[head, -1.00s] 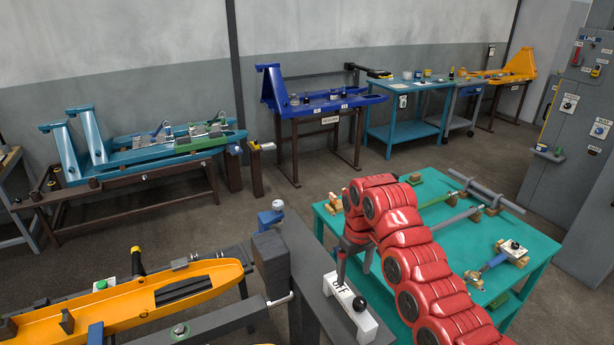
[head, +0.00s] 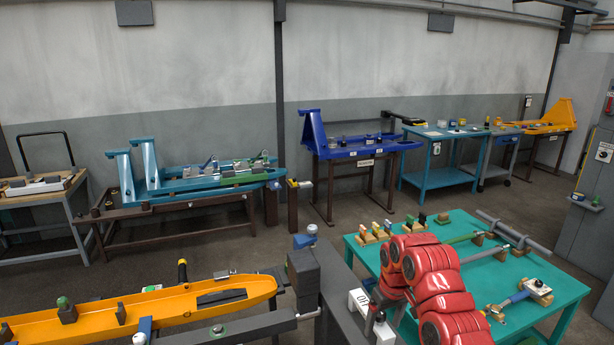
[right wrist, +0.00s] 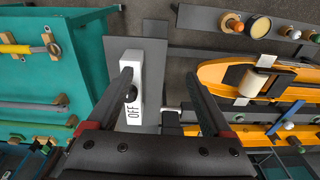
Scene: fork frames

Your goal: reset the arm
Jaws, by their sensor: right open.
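My right gripper (head: 376,306) hangs from my red arm beside the white box marked OFF (head: 360,301), partly hidden by the arm in the head view. In the right wrist view my right gripper (right wrist: 158,78) is open, with its two dark fingers apart and nothing held between them. There the OFF box (right wrist: 134,113) and its black knob (right wrist: 130,94) lie by the left finger, which overlaps the box. I cannot tell whether finger and knob touch. My left gripper is not in view.
The teal table (head: 540,312) with small parts stands right of the arm. An orange fork frame (head: 160,309) lies at the front left. Blue fork frames (head: 200,182) and a dark blue one (head: 345,150) stand farther back. Open floor (head: 330,228) lies between.

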